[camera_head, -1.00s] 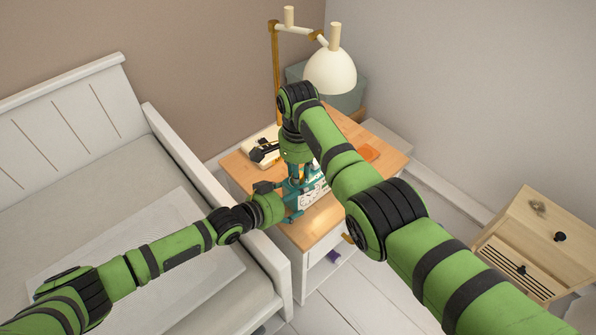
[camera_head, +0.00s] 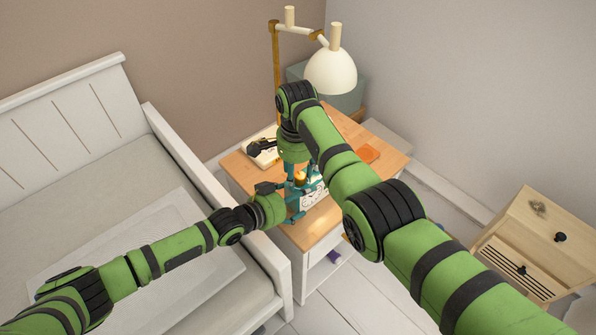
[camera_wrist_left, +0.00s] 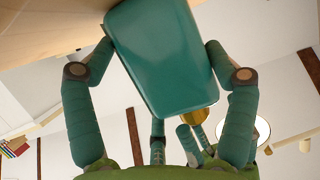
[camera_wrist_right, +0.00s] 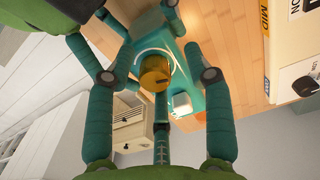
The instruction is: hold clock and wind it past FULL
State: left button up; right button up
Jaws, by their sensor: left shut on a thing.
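The clock is a teal box with a white marked face (camera_head: 315,194), standing on the wooden top of the bedside table (camera_head: 325,222). My left gripper (camera_head: 293,205) is shut on it from the left; in the left wrist view its fingers flank the clock's plain teal side (camera_wrist_left: 160,60). A gold winding knob (camera_wrist_right: 155,72) sticks up from the clock's top, with a pale curved mark beside it. My right gripper (camera_wrist_right: 148,40) is above the clock, pointing down, with its fingers spread around the knob and apart from it. The FULL mark cannot be read.
A lamp with a cream shade (camera_head: 331,71) stands behind the right arm. A white labelled box (camera_wrist_right: 295,55) and an orange item (camera_head: 368,153) lie on the tabletop. A bed (camera_head: 120,215) is at left, a wooden drawer unit (camera_head: 530,235) at right.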

aim_at(298, 174)
jog(key=shift+d, duration=0.2)
jog(key=shift+r, duration=0.2)
notch_tip(298, 174, up, 12)
jog(key=shift+f, duration=0.15)
dwell(0.3)
